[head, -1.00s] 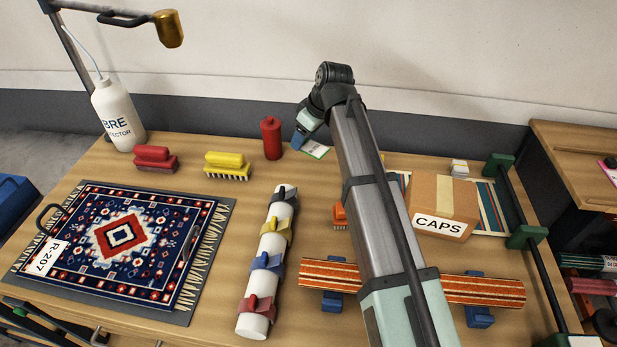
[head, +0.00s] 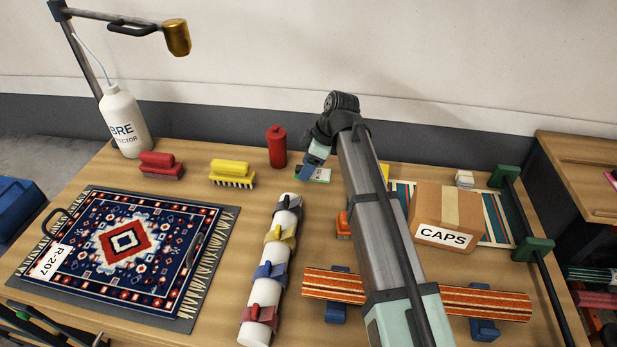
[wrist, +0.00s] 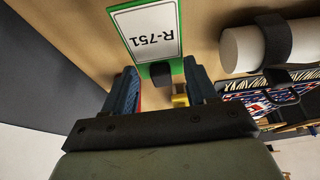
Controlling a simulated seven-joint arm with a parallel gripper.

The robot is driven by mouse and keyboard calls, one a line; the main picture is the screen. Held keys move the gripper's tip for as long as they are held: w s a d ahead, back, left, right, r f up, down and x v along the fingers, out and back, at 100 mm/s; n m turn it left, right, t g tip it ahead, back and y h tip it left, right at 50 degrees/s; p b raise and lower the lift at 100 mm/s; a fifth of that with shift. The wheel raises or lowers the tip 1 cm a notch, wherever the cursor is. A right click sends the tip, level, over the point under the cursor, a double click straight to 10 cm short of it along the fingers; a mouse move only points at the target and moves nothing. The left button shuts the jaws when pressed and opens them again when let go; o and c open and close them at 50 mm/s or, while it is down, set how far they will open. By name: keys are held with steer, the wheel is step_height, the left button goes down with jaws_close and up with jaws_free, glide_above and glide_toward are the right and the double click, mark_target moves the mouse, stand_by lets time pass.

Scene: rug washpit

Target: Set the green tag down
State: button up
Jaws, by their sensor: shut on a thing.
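The green tag (head: 321,175) is a white card with a green border, low over or on the table's far part, right of the red bottle. I cannot tell whether it touches the wood. In the wrist view the green tag (wrist: 152,36) reads R-751, upside down, and has a dark block at its near edge. My gripper (head: 309,170) is at the tag's left end in the head view. In the wrist view my gripper (wrist: 163,82) has its blue fingers on either side of that dark block, shut on the tag. My forearm hides the table just right of it.
The red bottle (head: 277,147) stands close left of the tag. A yellow brush (head: 232,172) and red brush (head: 161,165) lie farther left. A white roll with clips (head: 268,285) is nearer. The CAPS box (head: 446,215) stands right of my arm. Bare wood lies between bottle and roll.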

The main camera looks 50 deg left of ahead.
mark_target(308, 186)
steer(key=shift+f, duration=2.3)
steer(key=shift+f, duration=0.1)
steer(key=o, duration=1)
steer(key=v, duration=1.2)
